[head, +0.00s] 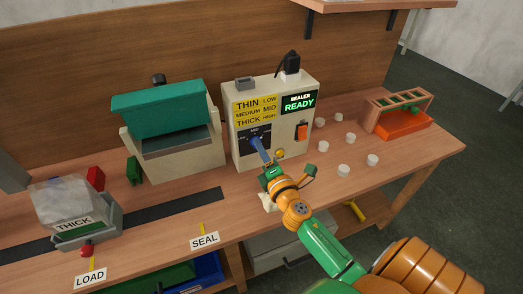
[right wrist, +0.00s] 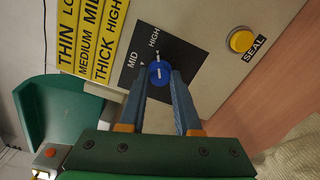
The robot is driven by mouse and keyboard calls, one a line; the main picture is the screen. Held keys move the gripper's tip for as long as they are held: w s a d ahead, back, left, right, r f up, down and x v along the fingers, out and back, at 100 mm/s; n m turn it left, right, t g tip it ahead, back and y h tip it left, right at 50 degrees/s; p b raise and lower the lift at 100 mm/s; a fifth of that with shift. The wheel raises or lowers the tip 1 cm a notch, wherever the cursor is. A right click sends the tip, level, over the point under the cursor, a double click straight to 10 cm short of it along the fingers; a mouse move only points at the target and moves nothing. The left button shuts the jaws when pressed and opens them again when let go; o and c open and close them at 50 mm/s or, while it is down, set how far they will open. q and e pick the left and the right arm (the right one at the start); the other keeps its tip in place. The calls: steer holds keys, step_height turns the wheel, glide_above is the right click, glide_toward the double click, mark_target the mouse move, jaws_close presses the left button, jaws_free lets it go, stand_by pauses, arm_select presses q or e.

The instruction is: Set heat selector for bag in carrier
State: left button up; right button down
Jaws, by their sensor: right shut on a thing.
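The heat selector is a blue knob (right wrist: 159,72) on a dark dial plate, with MID and HIGH readable in the right wrist view. My right gripper (right wrist: 160,78) is shut on the knob, one finger on each side. The knob's white mark is small, and I cannot tell its exact setting. A pale bag (head: 65,199) labelled THICK sits in the grey carrier (head: 97,229) at the left. My left gripper is not in view.
The sealer's chart (head: 255,110) pairs THIN with LOW, MEDIUM with MID, THICK with HIGH. Its display (head: 299,103) reads READY. A yellow SEAL button (right wrist: 241,40) lies beside the dial. Several white pieces (head: 343,170) and an orange rack (head: 402,123) stand at the right.

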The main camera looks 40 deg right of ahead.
stand_by(0.4)
steer(key=c, duration=0.6)
jaws_free()
steer(key=shift+w, duration=0.1)
steer(key=b+v, duration=0.1)
steer(key=v, duration=0.6)
steer(key=shift+a, duration=0.1)
